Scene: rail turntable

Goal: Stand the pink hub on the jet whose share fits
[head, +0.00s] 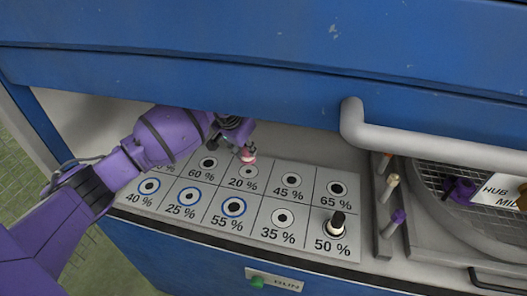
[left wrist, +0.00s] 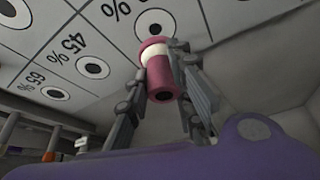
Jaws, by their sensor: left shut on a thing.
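The pink hub (head: 248,157), with a white band, is held in my left gripper (head: 243,150). In the left wrist view the hub (left wrist: 161,78) sits between the two fingers (left wrist: 168,85), its open end toward the camera. It is over or near the jet marked 20 % (head: 248,171); I cannot tell whether it touches the panel. The jet panel (head: 300,237) has two rows of ringed holes with shares such as 60 %, 45 %, 65 %, 40 %, 25 %, 55 %, 35 % and 50 %. My arm hides the far-left label. The right gripper is not in view.
A black and white hub (head: 337,221) stands on the 50 % jet. A round mesh (head: 433,182) holds a purple piece (head: 461,190) and a partly hidden sign (head: 502,189). A grey pipe (head: 430,143) and blue hood (head: 260,60) overhang.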

